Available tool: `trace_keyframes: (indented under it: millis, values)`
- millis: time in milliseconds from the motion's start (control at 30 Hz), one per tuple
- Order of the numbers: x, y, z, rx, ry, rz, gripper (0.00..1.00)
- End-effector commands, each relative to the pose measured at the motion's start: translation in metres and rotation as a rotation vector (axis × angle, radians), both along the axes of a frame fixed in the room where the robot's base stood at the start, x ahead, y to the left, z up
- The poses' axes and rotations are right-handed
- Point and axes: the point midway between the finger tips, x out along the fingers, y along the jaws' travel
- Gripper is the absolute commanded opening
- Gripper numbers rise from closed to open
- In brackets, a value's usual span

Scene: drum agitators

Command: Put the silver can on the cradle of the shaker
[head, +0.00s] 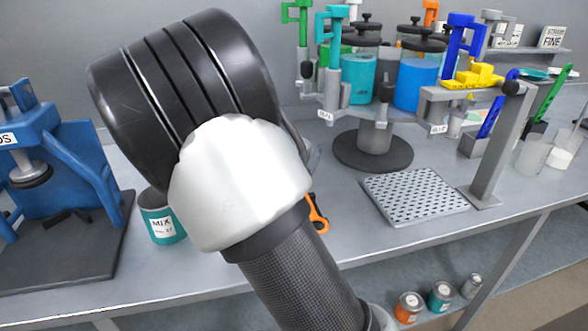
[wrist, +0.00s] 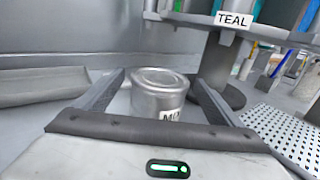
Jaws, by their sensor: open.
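A silver can (wrist: 158,92) with a partly visible white label stands upright on the bench in the wrist view. My gripper (wrist: 159,77) is open, with one finger on each side of the can; I cannot tell whether either touches it. In the head view my arm hides this can and the fingers. At the left stands a blue machine frame (head: 70,150) with a round dark pad above a black base plate (head: 75,240). It may be the shaker, but its sign is cut off. I cannot make out a cradle clearly.
An orange-handled object (head: 317,213) lies partly behind my arm. A perforated metal plate (head: 415,195) and a carousel stand (head: 373,150) are to the right. Several small cans sit on the lower shelf (head: 540,262).

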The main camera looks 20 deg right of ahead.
Motion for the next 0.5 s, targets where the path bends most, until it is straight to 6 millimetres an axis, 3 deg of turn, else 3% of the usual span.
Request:
trace_keyframes:
  millis: [133,367,500]
  values:
    - [0.0135,-0.0089,-0.0011,0.000,0.000,0.000,0.89]
    - [0.0157,-0.0101,-0.0002,0.001,0.000,0.001,0.89]
    - [0.0156,-0.0100,-0.0003,0.001,0.000,0.001,0.70]
